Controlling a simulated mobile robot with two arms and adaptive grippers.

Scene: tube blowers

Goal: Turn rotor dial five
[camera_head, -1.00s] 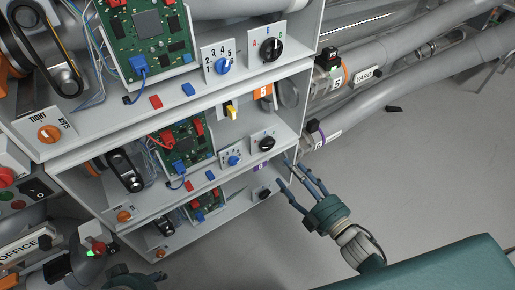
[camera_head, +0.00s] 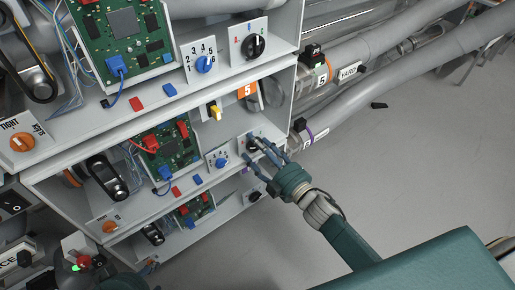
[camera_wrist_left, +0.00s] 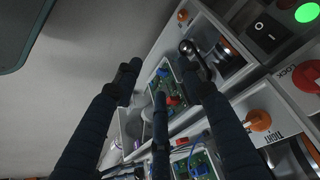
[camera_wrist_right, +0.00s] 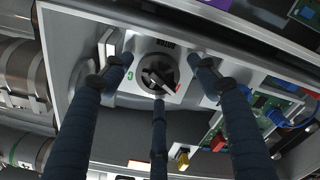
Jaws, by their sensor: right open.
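The black rotor dial (camera_head: 253,145) sits on a small white plate at the right front of the middle shelf, below an orange "5" label (camera_head: 247,90). In the right wrist view the dial (camera_wrist_right: 158,78) shows a bar handle on a plate marked "ROTOR", with a green C visible. My right gripper (camera_head: 262,150) is open, its fingers spread around the dial; whether they touch it I cannot tell. My left gripper (camera_wrist_left: 160,66) is open and empty, facing the cabinet from a distance; in the head view it is mostly out of frame at the bottom left.
A blue numbered dial (camera_head: 221,162) sits left of the rotor dial. Another black dial (camera_head: 254,46) is on the shelf above. A yellow switch (camera_head: 214,111) and circuit board (camera_head: 168,145) are inside the middle bay.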

